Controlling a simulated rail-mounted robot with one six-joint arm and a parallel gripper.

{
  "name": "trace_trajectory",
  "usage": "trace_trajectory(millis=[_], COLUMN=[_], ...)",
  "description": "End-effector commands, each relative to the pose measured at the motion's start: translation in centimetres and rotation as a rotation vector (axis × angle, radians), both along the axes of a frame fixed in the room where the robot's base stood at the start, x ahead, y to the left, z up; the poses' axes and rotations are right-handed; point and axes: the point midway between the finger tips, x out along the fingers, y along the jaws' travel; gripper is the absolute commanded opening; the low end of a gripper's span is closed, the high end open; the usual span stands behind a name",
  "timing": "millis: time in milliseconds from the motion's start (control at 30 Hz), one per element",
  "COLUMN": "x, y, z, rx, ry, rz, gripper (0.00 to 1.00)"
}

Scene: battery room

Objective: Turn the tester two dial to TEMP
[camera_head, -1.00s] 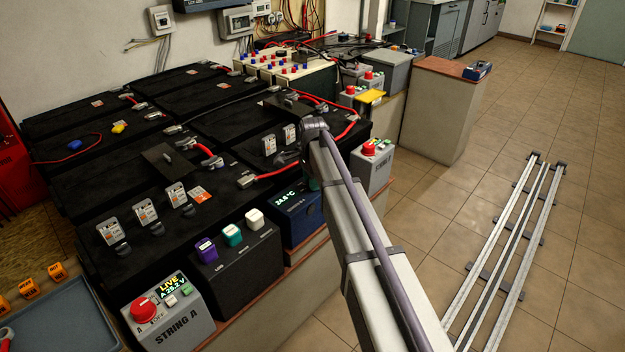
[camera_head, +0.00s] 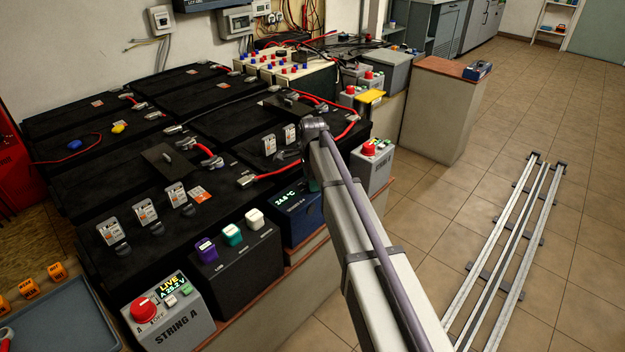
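A blue box (camera_head: 294,226) with a lit display (camera_head: 288,198) reading about 24.6 °C stands at the front edge of the battery bench. It may be tester two; its label is too small to read and I see no dial on it. My arm covers its right side. My arm rises from the bottom right to a joint just above and right of the blue box, then bends down behind itself. My gripper is hidden behind the arm, so its fingers and any contact with the box do not show.
A grey STRING A box (camera_head: 172,322) with a red knob stands at front left. Beside it, a black box (camera_head: 238,268) carries purple, teal and white switches. Another grey box (camera_head: 374,172) with a red knob stands right of my arm.

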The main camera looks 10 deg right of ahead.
Motion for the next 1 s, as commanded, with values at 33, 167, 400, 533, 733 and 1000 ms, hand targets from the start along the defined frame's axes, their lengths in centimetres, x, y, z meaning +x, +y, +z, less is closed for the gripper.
trace_trajectory(millis=[33, 167, 400, 533, 733, 1000], x=[0.0, 0.0, 0.0, 0.0, 0.0, 0.0], y=[0.0, 0.0, 0.0, 0.0, 0.0, 0.0], z=[0.0, 0.0, 0.4, 2.3, 7.4, 11.1], rx=[0.000, 0.000, 0.000, 0.000, 0.000, 0.000], ry=[0.000, 0.000, -0.001, -0.001, -0.001, 0.000], rz=[0.000, 0.000, 0.001, 0.001, 0.000, 0.000], gripper=[0.57, 0.65, 0.65, 0.65, 0.65, 0.65])
